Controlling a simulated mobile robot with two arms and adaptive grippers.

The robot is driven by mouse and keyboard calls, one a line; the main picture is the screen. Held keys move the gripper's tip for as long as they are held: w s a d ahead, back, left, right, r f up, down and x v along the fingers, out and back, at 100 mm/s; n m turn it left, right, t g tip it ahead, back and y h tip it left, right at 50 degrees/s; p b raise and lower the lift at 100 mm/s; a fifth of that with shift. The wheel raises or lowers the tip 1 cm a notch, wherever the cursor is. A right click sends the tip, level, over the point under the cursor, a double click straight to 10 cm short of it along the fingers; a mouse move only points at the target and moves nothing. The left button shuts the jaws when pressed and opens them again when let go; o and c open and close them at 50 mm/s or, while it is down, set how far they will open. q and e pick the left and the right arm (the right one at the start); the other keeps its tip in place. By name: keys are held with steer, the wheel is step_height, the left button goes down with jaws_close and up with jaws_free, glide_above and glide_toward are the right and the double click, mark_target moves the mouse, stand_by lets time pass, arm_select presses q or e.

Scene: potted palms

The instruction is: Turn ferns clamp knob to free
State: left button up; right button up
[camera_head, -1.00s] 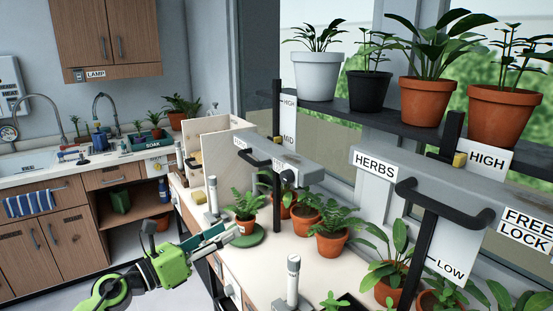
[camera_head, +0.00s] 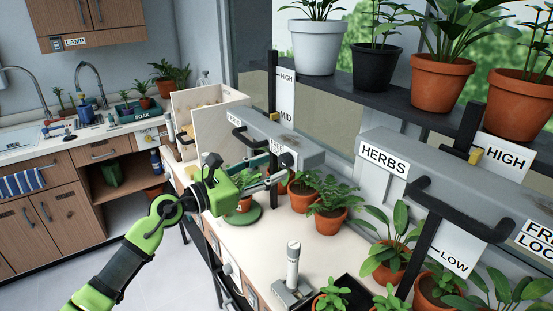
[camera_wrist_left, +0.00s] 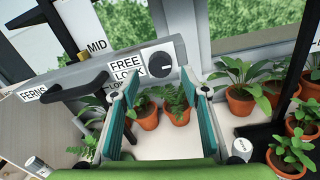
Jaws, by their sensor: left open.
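The ferns clamp knob (camera_wrist_left: 160,65) is a round black dial with a small pale mark, beside the FREE/LOCK label (camera_wrist_left: 127,67) on the grey FERNS rail (camera_wrist_left: 80,76). It also shows small in the head view (camera_head: 287,160), on the right end of the rail (camera_head: 305,150). I cannot read surely which word its mark faces. My left gripper (camera_head: 272,165) is open and empty, its fingers pointing toward the knob. In the left wrist view, the knob lies beyond and between the teal fingertips (camera_wrist_left: 168,92), apart from them.
Potted ferns (camera_head: 330,207) stand on the bench under the rail. The black rail handle (camera_wrist_left: 82,88) juts out left of the label. The HERBS rail (camera_head: 440,182) is at the right. A grey-based post (camera_head: 293,275) stands at the bench front.

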mark_target(285, 161)
arm_select(q)
steer(key=shift+x, duration=1.05)
steer(key=shift+w+d+r, duration=0.1)
steer(key=shift+d, duration=0.15)
steer(key=shift+w+d, duration=0.1)
steer(key=shift+c, duration=0.7)
steer(key=c, duration=1)
arm_select(e)
steer(key=shift+s+a+r, duration=0.25)
steer(key=shift+s+r, duration=0.1)
arm_select(q)
steer(key=shift+p, duration=0.3)
arm_select(e)
steer(key=shift+r, duration=0.1)
